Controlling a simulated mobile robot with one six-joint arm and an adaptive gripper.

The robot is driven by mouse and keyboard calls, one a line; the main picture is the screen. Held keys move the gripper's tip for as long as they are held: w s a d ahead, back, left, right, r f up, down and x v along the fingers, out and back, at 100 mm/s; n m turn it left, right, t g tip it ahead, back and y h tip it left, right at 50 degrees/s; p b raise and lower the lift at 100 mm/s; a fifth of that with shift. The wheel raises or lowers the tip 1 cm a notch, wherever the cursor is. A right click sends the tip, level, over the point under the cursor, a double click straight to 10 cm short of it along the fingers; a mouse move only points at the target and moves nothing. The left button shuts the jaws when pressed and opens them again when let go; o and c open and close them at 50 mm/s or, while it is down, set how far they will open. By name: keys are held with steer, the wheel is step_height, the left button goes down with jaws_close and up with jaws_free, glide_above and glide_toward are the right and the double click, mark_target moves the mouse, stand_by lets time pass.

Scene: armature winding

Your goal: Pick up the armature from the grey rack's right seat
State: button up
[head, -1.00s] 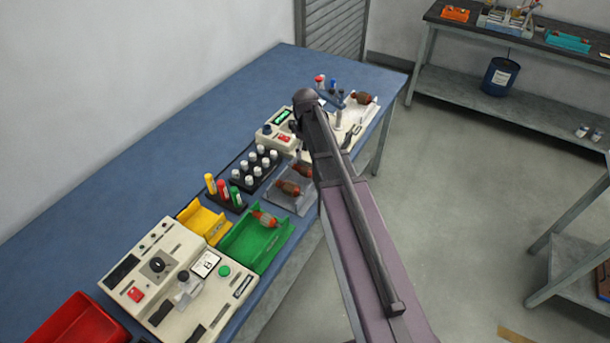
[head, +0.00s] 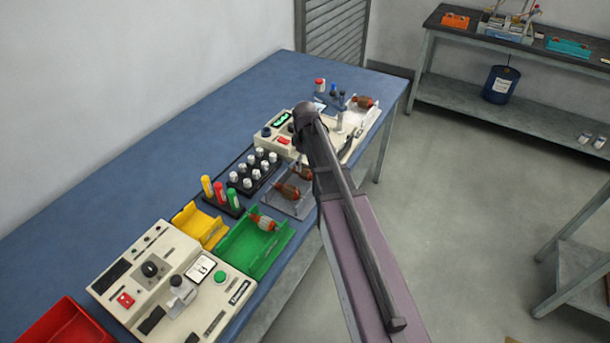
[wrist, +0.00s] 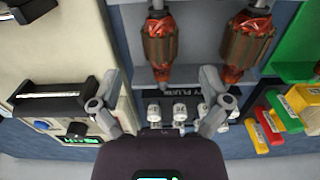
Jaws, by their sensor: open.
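The grey rack (head: 299,210) stands near the table's front edge and holds two armatures with copper-brown cores and orange ends. The armature nearer the green tray (head: 289,191) and the one nearer the cream machine (head: 304,173) are both seated; my arm partly covers the latter's surroundings. In the wrist view, the rack (wrist: 204,60) is at the top, with one armature (wrist: 160,45) at left and the other (wrist: 246,42) at right. My gripper (wrist: 160,92) is open and empty, its fingers pointing towards the left armature, apart from it. In the head view my arm hides the gripper.
The green tray (head: 275,255) with an armature lies left of the rack. A black block with several white-capped pieces (head: 247,184) stands behind it. A cream machine (head: 277,134) is beyond. In the wrist view, a cream machine (wrist: 50,60) stands close at left.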

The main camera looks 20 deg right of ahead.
mark_target(305, 170)
steer(key=shift+f, duration=0.15)
steer(key=shift+f+b, duration=2.5)
steer(key=shift+b, duration=0.15)
jaws_close()
